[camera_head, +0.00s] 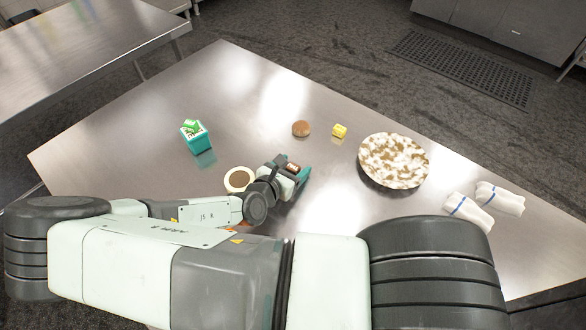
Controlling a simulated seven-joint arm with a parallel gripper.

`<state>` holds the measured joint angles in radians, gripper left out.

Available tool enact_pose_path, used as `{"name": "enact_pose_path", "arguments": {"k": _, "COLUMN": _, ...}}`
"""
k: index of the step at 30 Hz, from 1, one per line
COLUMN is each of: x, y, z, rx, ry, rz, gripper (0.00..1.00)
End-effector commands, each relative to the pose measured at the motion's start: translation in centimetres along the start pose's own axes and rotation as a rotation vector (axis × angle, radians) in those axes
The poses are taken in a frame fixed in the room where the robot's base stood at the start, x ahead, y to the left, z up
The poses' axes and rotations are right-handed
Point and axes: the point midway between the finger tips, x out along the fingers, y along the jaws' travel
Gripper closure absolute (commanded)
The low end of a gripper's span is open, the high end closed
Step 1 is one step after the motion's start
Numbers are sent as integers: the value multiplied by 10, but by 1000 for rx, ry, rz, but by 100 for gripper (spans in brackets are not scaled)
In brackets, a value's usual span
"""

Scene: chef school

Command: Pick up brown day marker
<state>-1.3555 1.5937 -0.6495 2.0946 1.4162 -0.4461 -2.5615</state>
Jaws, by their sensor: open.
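A small dark brown block with a pale mark (292,166), which looks like the brown day marker, is right at the end of my gripper (298,173). My gripper is low over the steel table, with its teal fingertips pointing right. It is open. The block appears at or between the fingers, but I cannot tell whether they touch it. The gripper and wrist hide part of the table around it.
On the steel table (110,155) are a pale cup with brown contents (238,180) beside my wrist, a teal box (194,137), a brown bun-like item (301,128), a small yellow block (340,131), a mottled plate (393,161) and rolled white towels (467,212).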

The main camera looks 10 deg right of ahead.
Motion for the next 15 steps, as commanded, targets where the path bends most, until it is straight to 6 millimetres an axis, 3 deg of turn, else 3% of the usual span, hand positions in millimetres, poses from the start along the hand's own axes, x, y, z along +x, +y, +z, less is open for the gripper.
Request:
{"name": "enact_pose_path", "arguments": {"k": 8, "x": 4, "y": 0, "z": 0, "rx": -1, "ry": 1, "rz": 0, "gripper": 32}}
{"name": "enact_pose_path", "arguments": {"k": 15, "x": 4, "y": 0, "z": 0, "rx": -1, "ry": 1, "rz": 0, "gripper": 67}}
